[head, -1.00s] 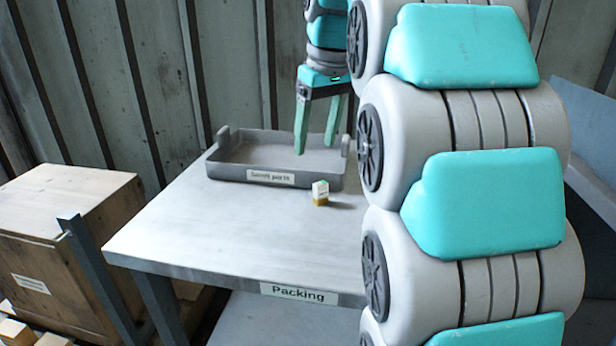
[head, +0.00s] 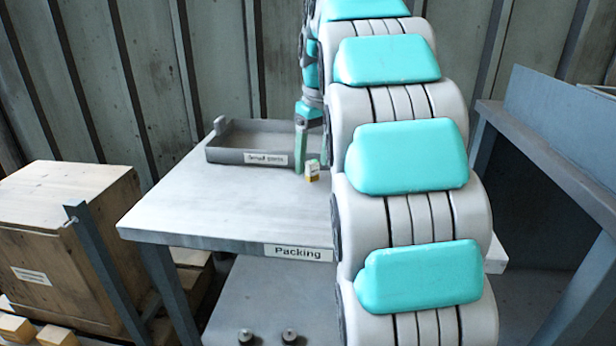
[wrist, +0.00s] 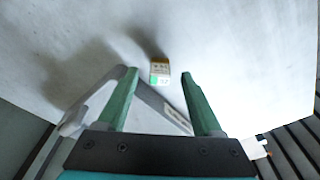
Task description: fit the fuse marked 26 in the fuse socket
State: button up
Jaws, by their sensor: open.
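A small fuse (head: 312,170) with a white and yellow-brown body and a green end stands on the packing table, right of the grey tray. It also shows in the wrist view (wrist: 159,72), beyond and between my fingertips; its number is too small to read. My gripper (head: 306,160) is above the table beside the tray, mostly hidden behind my arm. In the wrist view my gripper (wrist: 158,72) has its two green fingers spread apart, with nothing held between them. No fuse socket shows in these views.
The grey tray (head: 225,155), labelled for small parts, sits at the table's back. The packing table (head: 190,205) has a clear front. A wooden crate (head: 70,215) stands at left, and another bench (head: 545,150) at right. My arm hides the table's right part.

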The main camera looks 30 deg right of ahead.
jog(key=shift+f, duration=0.45)
jog(key=shift+w, duration=0.1)
grip_shut()
